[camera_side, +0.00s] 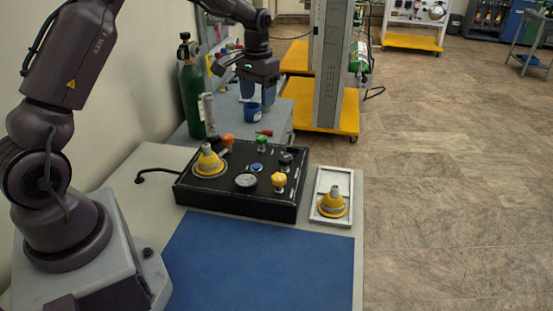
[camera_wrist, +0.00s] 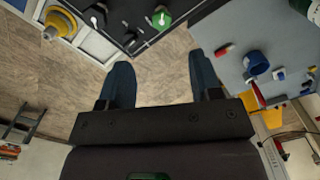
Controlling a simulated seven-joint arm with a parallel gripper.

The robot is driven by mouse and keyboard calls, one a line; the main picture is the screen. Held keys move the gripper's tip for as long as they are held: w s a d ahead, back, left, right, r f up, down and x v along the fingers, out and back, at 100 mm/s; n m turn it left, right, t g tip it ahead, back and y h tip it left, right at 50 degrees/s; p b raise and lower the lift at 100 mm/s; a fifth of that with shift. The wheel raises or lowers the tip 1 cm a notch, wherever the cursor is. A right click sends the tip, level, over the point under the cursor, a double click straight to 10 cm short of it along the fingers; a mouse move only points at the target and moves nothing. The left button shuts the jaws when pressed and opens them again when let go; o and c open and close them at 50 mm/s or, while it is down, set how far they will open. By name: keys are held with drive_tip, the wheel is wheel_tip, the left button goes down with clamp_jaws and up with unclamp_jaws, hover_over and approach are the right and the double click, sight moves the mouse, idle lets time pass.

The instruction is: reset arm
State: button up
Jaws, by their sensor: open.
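My gripper (camera_side: 256,90) is raised beyond the far edge of the black control panel (camera_side: 238,208) in the side view. In the wrist view its two blue fingers (camera_wrist: 163,85) are spread apart with only floor between them, so it is open and empty. The panel carries a yellow cone-shaped piece (camera_side: 208,161) at its left, a round gauge (camera_side: 246,180), and green, yellow, orange, blue and black knobs. A second yellow cone-shaped piece (camera_side: 332,203) stands in a white tray (camera_side: 318,185) right of the panel. The tray piece also shows at the wrist view's upper left (camera_wrist: 60,24).
A green gas cylinder (camera_side: 191,90) stands near the wall, left of my gripper. A grey bench (camera_side: 277,122) behind the panel bears a blue cup (camera_side: 251,112). A tall grey column on a yellow base (camera_side: 345,121) stands right of my gripper. The blue mat (camera_side: 258,262) in front is clear.

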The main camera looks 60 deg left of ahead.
drive_tip(key=s+d+r+m+t, duration=0.1)
drive_tip(key=s+d+r+t, duration=0.1)
drive_tip(key=s+d+r, duration=0.2)
drive_tip(key=s+d+r+m+t, duration=0.1)
drive_tip(key=s+d+r+t, duration=0.1)
drive_tip(key=s+d+r, duration=0.3)
drive_tip(key=s+d+r+m+t, duration=0.1)
drive_tip(key=s+d+r, duration=0.4)
drive_tip(key=s+d, duration=0.4)
drive_tip(key=s, duration=0.6)
drive_tip(key=shift+s+r+t, duration=0.2)
drive_tip(key=shift+s+t, duration=0.15)
drive_tip(key=shift+t, duration=0.05)
